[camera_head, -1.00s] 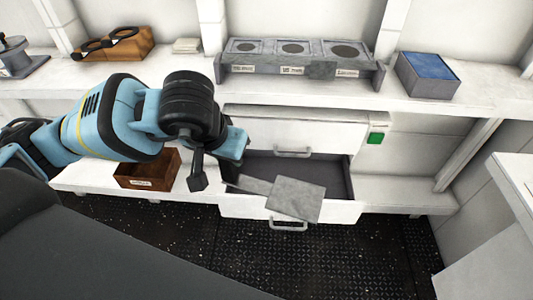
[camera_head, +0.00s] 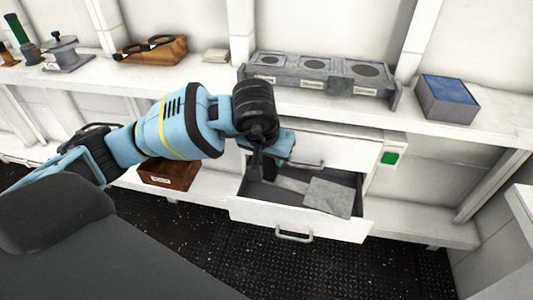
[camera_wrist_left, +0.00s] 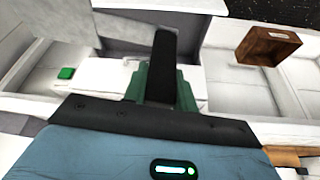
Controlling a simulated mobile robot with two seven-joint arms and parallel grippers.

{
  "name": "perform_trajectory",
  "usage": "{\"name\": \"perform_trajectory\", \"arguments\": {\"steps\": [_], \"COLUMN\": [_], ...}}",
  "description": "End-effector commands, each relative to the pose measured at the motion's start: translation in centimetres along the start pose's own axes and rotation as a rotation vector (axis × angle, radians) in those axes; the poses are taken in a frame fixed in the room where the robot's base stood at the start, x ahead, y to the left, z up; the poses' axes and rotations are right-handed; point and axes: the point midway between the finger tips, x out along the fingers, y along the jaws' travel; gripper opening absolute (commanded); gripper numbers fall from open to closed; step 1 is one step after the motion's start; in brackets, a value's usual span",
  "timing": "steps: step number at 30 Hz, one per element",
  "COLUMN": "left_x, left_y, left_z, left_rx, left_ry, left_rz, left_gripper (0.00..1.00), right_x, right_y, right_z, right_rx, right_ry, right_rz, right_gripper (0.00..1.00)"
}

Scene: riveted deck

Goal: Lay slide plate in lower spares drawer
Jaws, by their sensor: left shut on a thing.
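The slide plate (camera_head: 330,198) is a grey flat square with a narrower tongue. It is at the open lower spares drawer (camera_head: 340,230), within its outline in the head view; I cannot tell whether it touches the drawer floor. My left gripper (camera_head: 264,177) is shut on the tongue's left end, over the drawer's left part. The arm and gripper hide the grip itself. My right gripper is not in view.
The upper drawer (camera_head: 335,149) sits just above and looks shut. A brown box (camera_head: 168,174) stands left of the drawer on the lower shelf. A grey three-hole rack (camera_head: 312,82) and a blue-topped box (camera_head: 446,98) stand on the bench. A green square (camera_head: 390,158) marks the cabinet.

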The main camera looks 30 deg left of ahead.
Motion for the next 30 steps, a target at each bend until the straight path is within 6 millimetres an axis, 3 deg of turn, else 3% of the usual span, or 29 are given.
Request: {"name": "perform_trajectory", "arguments": {"steps": [6, 13, 19, 30], "left_x": [7.4, 13.7, 15.7, 15.8], "left_y": [-2.3, -5.2, -6.4, -6.6], "left_z": [-4.6, -6.3, -6.5, -6.6], "left_rx": [-0.095, -0.159, -0.176, -0.18], "left_ry": [-0.009, -0.004, 0.001, 0.006], "left_rz": [-0.038, -0.064, -0.072, -0.074], "left_gripper": [0.0, 0.0, 0.0, 0.0], "right_x": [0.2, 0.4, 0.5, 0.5], "right_y": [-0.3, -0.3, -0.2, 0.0], "right_z": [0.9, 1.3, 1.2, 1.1], "right_rx": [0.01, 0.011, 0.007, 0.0], "right_ry": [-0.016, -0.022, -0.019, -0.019], "right_rz": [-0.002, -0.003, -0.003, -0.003], "right_gripper": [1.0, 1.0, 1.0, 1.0]}}
